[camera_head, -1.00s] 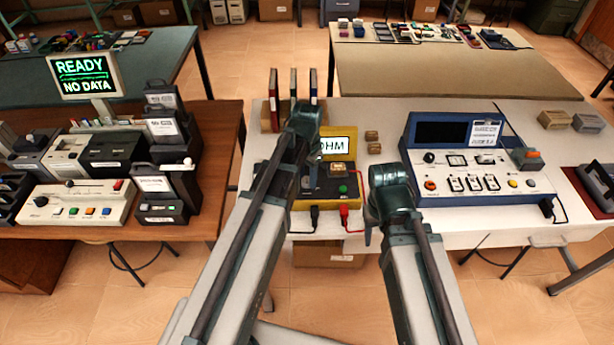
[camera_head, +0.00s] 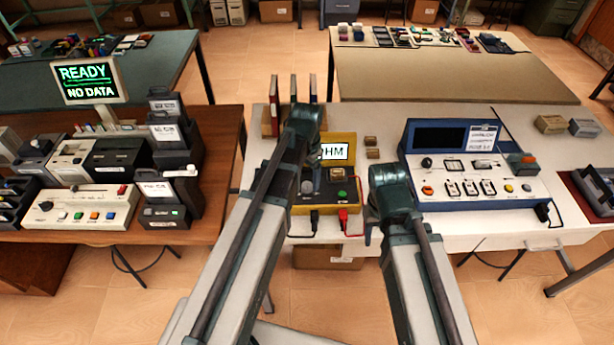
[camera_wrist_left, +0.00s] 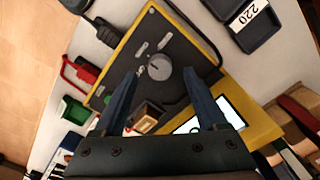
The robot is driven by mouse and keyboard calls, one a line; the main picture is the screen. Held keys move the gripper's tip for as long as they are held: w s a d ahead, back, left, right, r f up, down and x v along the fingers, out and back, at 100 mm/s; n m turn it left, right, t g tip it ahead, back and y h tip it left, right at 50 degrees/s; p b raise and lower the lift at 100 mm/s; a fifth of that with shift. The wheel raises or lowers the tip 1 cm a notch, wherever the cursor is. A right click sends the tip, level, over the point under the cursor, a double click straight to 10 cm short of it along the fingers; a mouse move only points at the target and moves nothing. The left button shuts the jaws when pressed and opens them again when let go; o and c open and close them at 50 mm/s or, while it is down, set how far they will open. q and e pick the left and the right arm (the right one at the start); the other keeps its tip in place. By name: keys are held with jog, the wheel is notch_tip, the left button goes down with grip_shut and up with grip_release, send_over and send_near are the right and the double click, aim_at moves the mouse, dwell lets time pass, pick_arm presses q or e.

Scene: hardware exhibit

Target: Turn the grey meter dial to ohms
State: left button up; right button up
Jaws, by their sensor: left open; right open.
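The yellow-edged meter (camera_head: 330,202) stands on the white table, partly behind my left arm. Its lit screen (camera_head: 338,152) shows letters that read as OHM, the first one partly covered. The grey dial (camera_wrist_left: 159,68) is on the meter's dark panel in the left wrist view; it also shows in the head view (camera_head: 307,187). My left gripper (camera_wrist_left: 160,75) is open above the meter, the dial appearing between its fingertips; contact cannot be told. My right gripper (camera_head: 374,226) is open at the table's front, right of the meter, its fingers mostly hidden.
Red and black plugs (camera_head: 344,216) with leads are at the meter's front. A blue-framed instrument (camera_head: 408,150) stands to the right. Small brown blocks (camera_head: 371,141) lie beside the meter and upright folders (camera_head: 274,105) behind it.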

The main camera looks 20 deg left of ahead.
aim_at(307, 185)
pick_arm(q)
notch_tip(307, 185, up, 11)
jog(key=p, duration=1)
jog(key=shift+r, duration=0.15)
pick_arm(e)
notch_tip(307, 185, up, 11)
jog(key=shift+r, duration=0.15)
pick_arm(q)
jog(key=shift+s, duration=0.1)
jog(key=s+d+f+n+b, duration=0.1)
jog(key=s+d, duration=0.4)
jog(key=s, duration=0.2)
jog(key=s+d+f+n+y+b, duration=0.1)
jog(key=s+d, duration=0.4)
jog(key=s, duration=0.2)
jog(key=shift+s+d+f, duration=0.15)
jog(key=shift+s, duration=0.15)
pick_arm(e)
notch_tip(307, 185, down, 2)
jog(key=shift+f, duration=0.2)
jog(key=shift+a, duration=0.1)
